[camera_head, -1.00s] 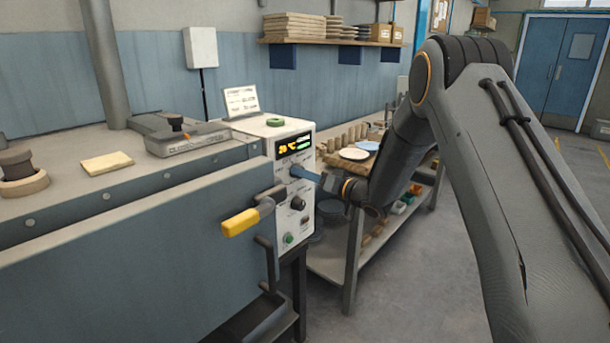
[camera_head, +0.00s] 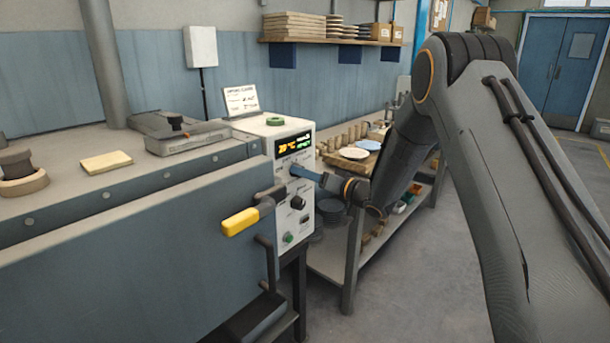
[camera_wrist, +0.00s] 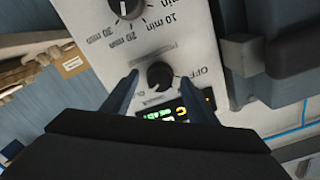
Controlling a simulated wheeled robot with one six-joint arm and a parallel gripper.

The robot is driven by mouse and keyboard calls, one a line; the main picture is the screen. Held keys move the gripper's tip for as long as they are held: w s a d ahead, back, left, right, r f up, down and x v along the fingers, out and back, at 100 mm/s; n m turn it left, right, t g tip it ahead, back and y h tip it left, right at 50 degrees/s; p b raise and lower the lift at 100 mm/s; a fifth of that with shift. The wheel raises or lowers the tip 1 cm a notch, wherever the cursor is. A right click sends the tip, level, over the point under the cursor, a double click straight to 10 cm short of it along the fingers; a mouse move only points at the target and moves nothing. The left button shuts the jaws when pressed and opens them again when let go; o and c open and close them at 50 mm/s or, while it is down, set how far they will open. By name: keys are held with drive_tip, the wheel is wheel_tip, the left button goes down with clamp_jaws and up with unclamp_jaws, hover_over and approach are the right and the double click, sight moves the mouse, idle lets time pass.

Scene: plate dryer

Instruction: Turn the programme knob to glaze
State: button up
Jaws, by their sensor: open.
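The programme knob (camera_wrist: 160,75) is a round black knob on the white control panel (camera_wrist: 178,48). In the wrist view it sits between the two blue fingers of my gripper (camera_wrist: 160,80), which is open, with one finger on each side. A gap shows beside the knob, and contact cannot be made out. "OFF" is printed at its right; the other labels are partly hidden or too small to read. In the head view my gripper (camera_head: 297,170) is at the panel's upper part, and its fingers largely hide this knob.
A minutes timer knob (camera_wrist: 127,8) is close by; it also shows in the head view (camera_head: 297,202). The lit display (camera_head: 295,145) and a green button (camera_head: 288,238) share the panel. A yellow door handle (camera_head: 240,222) juts out at left. A workbench (camera_head: 335,262) stands behind my arm.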

drive_tip(key=b+v, duration=0.1)
drive_tip(key=v, duration=0.6)
drive_tip(key=shift+d, duration=0.1)
drive_tip(key=shift+d, duration=0.1)
drive_tip(key=s+d+f+m+h, duration=0.35)
drive_tip(key=s+d+h, duration=0.35)
drive_tip(key=d+h, duration=0.55)
drive_tip(key=s+d+f+g+h, duration=0.1)
drive_tip(key=s+g, duration=0.4)
drive_tip(key=s, duration=1.1)
drive_tip(key=s+d+f+g, duration=0.3)
drive_tip(key=s+f+g, duration=0.1)
drive_tip(key=s, duration=1.3)
drive_tip(key=shift+d+f+m+g+h, duration=0.2)
drive_tip(key=shift+m+g+h, duration=0.15)
drive_tip(key=shift+g, duration=0.45)
drive_tip(key=shift+s, duration=0.1)
